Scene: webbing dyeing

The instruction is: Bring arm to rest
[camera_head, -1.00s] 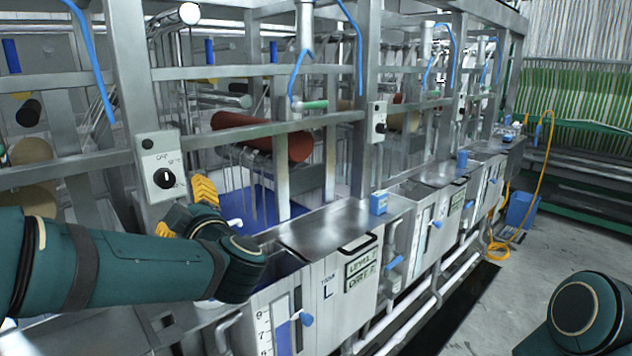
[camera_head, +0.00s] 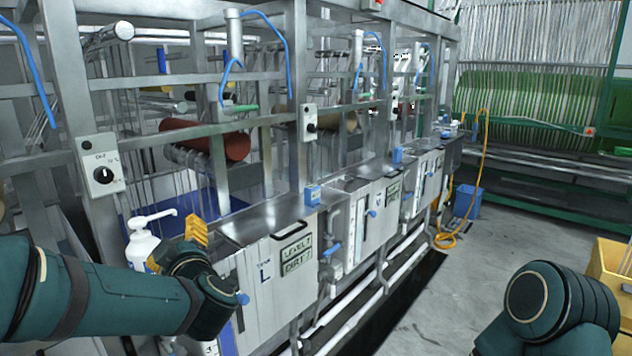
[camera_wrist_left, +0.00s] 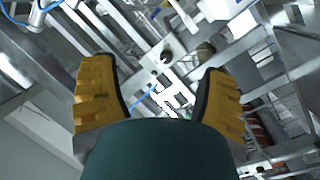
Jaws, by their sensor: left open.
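My left gripper (camera_head: 192,237) has yellow finger pads and stands in front of the dyeing machine, close to the white pump bottle (camera_head: 142,243) and the left tank. In the left wrist view my left gripper (camera_wrist_left: 160,95) shows its two yellow fingers spread apart, with nothing between them. Behind the fingers are metal frame bars and a control box. My left arm (camera_head: 95,295) reaches in from the left edge, bent at the wrist. My right arm (camera_head: 555,310) shows only as a rounded dark green joint at the lower right; its gripper is out of view.
The steel tank with level plates (camera_head: 275,265) stands right beside the left gripper. A control box with a knob (camera_head: 101,172) is on the frame post above it. A yellow crate (camera_head: 610,265) stands at the right edge. Grey floor (camera_head: 440,310) is open between the machine and my right arm.

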